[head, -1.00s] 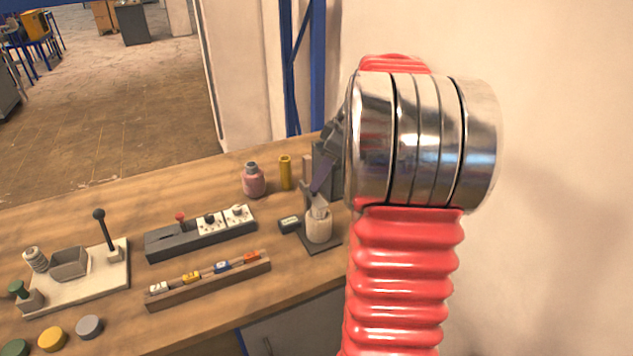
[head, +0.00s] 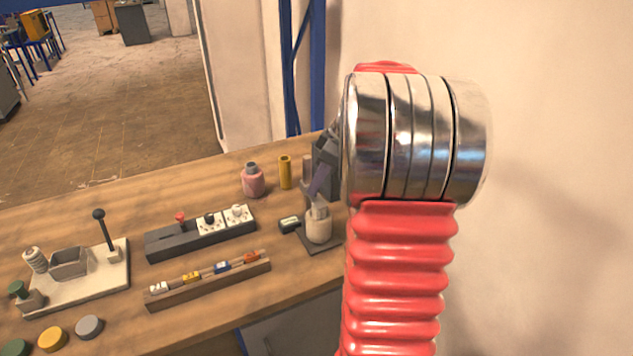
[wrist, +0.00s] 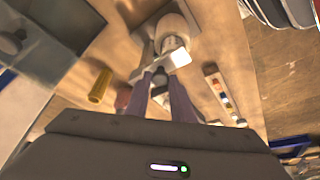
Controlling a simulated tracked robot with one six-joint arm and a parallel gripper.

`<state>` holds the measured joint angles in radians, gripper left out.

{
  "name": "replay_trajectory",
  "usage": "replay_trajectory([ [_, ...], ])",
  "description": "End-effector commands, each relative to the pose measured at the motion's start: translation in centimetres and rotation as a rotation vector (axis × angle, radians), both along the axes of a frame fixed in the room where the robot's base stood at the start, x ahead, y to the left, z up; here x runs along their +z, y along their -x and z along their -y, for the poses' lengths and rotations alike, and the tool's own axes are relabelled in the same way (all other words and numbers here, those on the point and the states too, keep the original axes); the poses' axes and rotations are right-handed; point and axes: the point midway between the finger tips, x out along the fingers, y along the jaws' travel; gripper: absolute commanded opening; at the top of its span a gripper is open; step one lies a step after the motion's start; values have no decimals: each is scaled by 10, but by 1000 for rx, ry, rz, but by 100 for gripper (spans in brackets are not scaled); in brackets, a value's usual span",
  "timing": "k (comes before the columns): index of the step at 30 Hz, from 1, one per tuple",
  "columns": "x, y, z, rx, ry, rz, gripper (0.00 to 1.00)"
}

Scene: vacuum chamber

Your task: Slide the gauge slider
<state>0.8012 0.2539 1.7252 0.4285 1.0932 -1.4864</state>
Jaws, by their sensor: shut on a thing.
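A cream cylinder (head: 318,230) stands upright on a dark base plate (head: 322,250) at the right of the bench. A pale grey-white piece (head: 319,211), which looks like the gauge slider, sits at its top. In the wrist view the piece (wrist: 180,57) lies at my fingertips, in front of the cylinder (wrist: 178,22). My gripper (head: 315,198) points down at it, shut on this pale piece; its fingertips (wrist: 164,72) also show in the wrist view. The contact itself is partly hidden, and my arm covers the area to the right.
A pink bottle (head: 253,182) and a yellow tube (head: 285,172) stand behind. A small dark box (head: 290,224) lies left of the cylinder. A rail with coloured sliders (head: 208,287) and a dark switch panel (head: 200,237) are farther left. A pale wall is at the right.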

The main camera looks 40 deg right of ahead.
Motion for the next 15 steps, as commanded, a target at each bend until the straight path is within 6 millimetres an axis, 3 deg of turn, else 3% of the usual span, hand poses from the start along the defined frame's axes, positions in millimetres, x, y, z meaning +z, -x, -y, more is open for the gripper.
replay_trajectory([
  [4,0,0,1,-1,2,1,0],
  [15,2,-1,1,-1,3,3,0],
])
